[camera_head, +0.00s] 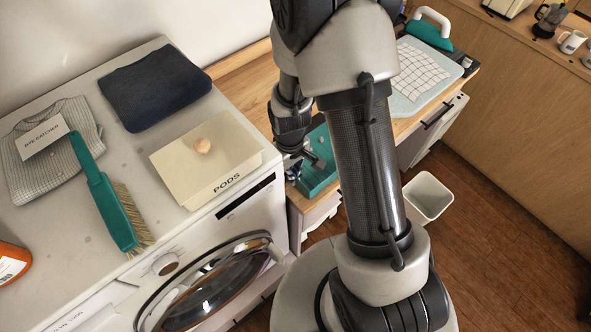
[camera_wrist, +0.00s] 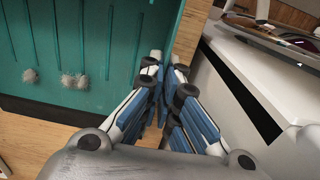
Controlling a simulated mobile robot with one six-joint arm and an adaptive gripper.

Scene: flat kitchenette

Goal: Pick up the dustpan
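The teal dustpan (camera_head: 318,186) lies on the wooden counter beside the washing machine, partly hidden behind my arm in the head view. In the wrist view the dustpan (camera_wrist: 108,45) fills the upper left, with ridges and a few grey dust clumps on it. My gripper (camera_head: 294,168) is down at its left side in the head view. In the wrist view my gripper's blue-padded fingers (camera_wrist: 165,68) point at the dustpan's right side wall, with their tips close together there. Whether they are clamped on the wall is not clear.
The washing machine (camera_head: 85,250) stands close at left, carrying a teal brush (camera_head: 108,200), a PODS box (camera_head: 205,160), folded clothes (camera_head: 153,85) and an orange bottle (camera_head: 10,265). A board with a checked cloth (camera_head: 420,75) and an iron (camera_head: 430,30) lies behind. A white bin (camera_head: 427,196) stands on the floor.

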